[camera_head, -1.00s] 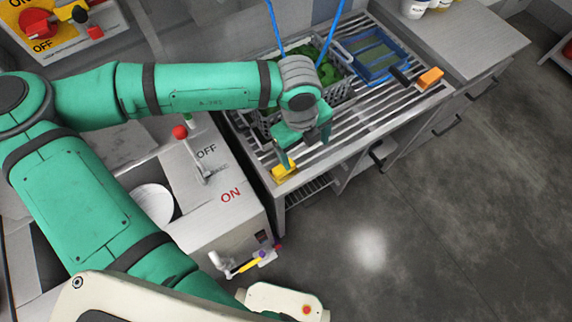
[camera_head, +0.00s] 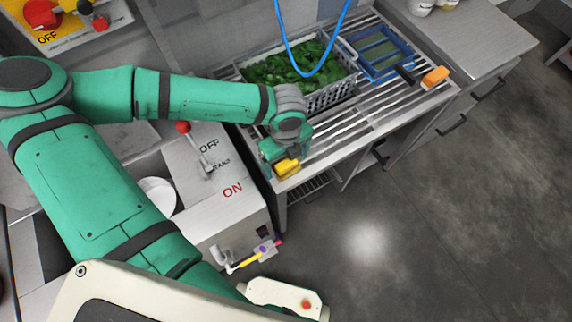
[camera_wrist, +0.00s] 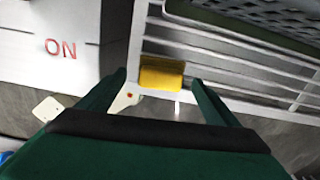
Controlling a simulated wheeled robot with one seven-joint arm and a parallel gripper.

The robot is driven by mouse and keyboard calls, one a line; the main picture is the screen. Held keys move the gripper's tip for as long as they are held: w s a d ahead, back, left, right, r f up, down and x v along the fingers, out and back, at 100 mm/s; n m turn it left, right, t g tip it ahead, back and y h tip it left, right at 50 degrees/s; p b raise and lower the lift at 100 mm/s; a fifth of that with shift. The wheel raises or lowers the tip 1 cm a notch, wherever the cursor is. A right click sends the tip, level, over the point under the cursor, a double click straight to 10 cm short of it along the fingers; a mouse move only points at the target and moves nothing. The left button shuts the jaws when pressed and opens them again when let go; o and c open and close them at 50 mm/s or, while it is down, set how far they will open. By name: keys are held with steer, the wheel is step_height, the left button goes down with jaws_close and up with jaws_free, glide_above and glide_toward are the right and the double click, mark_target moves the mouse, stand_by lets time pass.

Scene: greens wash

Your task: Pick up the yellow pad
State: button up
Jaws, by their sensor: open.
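The yellow pad (camera_head: 286,166) lies at the near left corner of the slatted metal rack (camera_head: 345,140). In the wrist view the yellow pad (camera_wrist: 162,76) sits ahead of my gripper (camera_wrist: 155,85), between the lines of its two green fingers. My gripper (camera_head: 280,158) is open with nothing between the fingers. In the head view it is right beside the pad and partly overlaps it. I cannot tell whether a finger touches the pad.
A grey basket (camera_head: 335,95) of green leaves and a blue-framed tray (camera_head: 378,52) stand on the rack. An orange block (camera_head: 434,77) lies at its right end. A steel unit marked ON and OFF (camera_head: 225,205), with a red-knobbed lever (camera_head: 184,128), stands left.

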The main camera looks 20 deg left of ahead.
steer(key=shift+f, duration=1.1)
steer(key=shift+w, duration=0.1)
steer(key=c, duration=1.1)
steer(key=shift+c, duration=0.2)
steer(key=shift+r, duration=0.15)
